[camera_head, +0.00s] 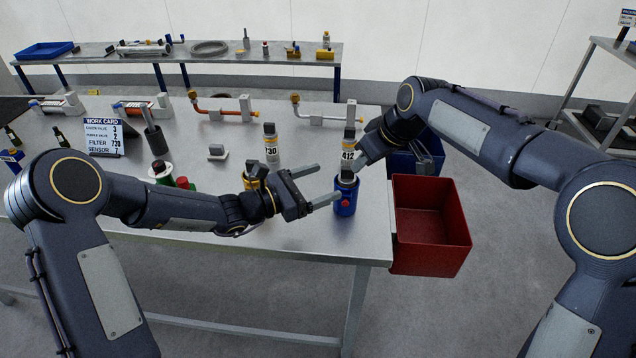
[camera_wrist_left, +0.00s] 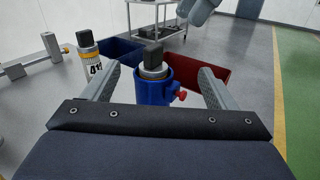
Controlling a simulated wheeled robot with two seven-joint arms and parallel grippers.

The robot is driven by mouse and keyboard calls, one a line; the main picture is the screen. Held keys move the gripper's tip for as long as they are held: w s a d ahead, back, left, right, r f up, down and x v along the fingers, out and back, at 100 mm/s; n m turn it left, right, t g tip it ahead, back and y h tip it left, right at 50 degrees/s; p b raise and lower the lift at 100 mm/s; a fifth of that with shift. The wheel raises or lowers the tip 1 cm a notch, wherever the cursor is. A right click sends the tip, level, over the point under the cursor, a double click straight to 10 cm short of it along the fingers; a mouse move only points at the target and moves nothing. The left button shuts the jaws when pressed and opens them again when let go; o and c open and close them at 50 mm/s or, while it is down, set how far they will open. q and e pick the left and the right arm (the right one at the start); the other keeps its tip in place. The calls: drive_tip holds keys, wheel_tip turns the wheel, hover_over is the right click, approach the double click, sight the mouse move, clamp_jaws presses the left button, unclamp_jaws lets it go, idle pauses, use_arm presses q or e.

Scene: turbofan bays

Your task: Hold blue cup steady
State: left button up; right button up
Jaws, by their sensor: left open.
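The blue cup (camera_head: 345,198) stands upright near the table's right front edge, with a red knob on its side. A dark-topped part with a yellowish ring (camera_wrist_left: 152,68) sits in the cup's mouth. My left gripper (camera_head: 328,184) is open and points right at the cup. In the left wrist view the cup (camera_wrist_left: 150,93) shows between and beyond the two fingers, and I see no contact. My right gripper (camera_head: 364,154) is above and behind the cup, close to the canister marked 412 (camera_head: 348,146). Its jaws are too unclear to read.
A red bin (camera_head: 432,255) hangs at the table's right edge, with a blue bin (camera_head: 402,163) behind it. A canister marked 730 (camera_head: 270,146) stands behind my left gripper. A work card (camera_head: 103,138) and several parts stand at the left.

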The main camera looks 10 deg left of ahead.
sight(344, 197)
use_arm(q)
drive_tip(key=shift+n+t, duration=0.3)
drive_tip(key=shift+n, duration=0.2)
drive_tip(key=f, duration=0.8)
drive_tip(key=shift+w+f, duration=0.4)
drive_tip(key=x, duration=0.7)
drive_tip(key=shift+w+d, duration=0.15)
drive_tip(key=shift+w, duration=0.05)
